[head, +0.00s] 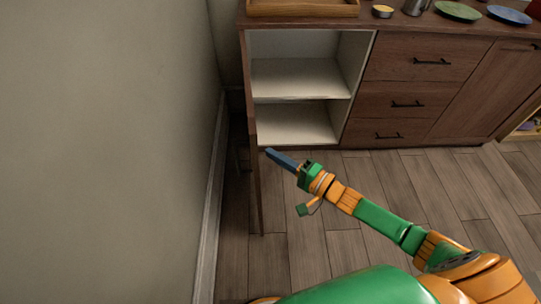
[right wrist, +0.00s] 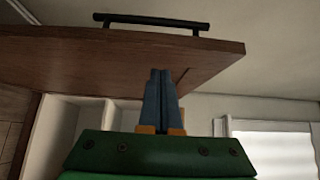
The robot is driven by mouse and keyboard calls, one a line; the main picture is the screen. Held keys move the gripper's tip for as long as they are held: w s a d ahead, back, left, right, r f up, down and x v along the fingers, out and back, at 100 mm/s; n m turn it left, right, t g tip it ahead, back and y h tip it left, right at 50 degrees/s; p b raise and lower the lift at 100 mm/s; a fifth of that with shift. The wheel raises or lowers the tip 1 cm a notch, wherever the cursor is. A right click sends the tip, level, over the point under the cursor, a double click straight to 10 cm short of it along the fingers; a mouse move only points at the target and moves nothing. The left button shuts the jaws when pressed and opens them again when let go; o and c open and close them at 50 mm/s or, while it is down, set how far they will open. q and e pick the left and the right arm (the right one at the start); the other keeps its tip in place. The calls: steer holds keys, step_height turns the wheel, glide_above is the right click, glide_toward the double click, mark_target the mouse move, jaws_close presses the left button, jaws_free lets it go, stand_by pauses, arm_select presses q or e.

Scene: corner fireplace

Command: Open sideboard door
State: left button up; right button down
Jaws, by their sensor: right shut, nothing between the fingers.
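The dark wood sideboard (head: 388,72) has its left door (head: 258,190) swung wide open, seen nearly edge-on beside the wall. The open compartment (head: 295,75) shows pale inner walls and a shelf, and looks empty. My right gripper (head: 269,152) is shut and empty, its blue fingers close to the door's inner side, in front of the compartment. In the right wrist view the shut fingers (right wrist: 160,75) overlap the door panel (right wrist: 90,48). The door's black handle (right wrist: 152,21) is on the panel's far side. I cannot tell whether the fingers touch the door. My left gripper is not in view.
A plain wall (head: 110,150) stands close on the left of the door. Drawers (head: 410,100) and another door (head: 497,90) are shut. A wooden tray (head: 302,8), a green plate (head: 457,11) and a blue plate (head: 509,15) are on top. The wood floor is clear.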

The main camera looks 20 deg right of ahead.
steer(key=shift+w+a, duration=0.1)
steer(key=shift+a, duration=0.55)
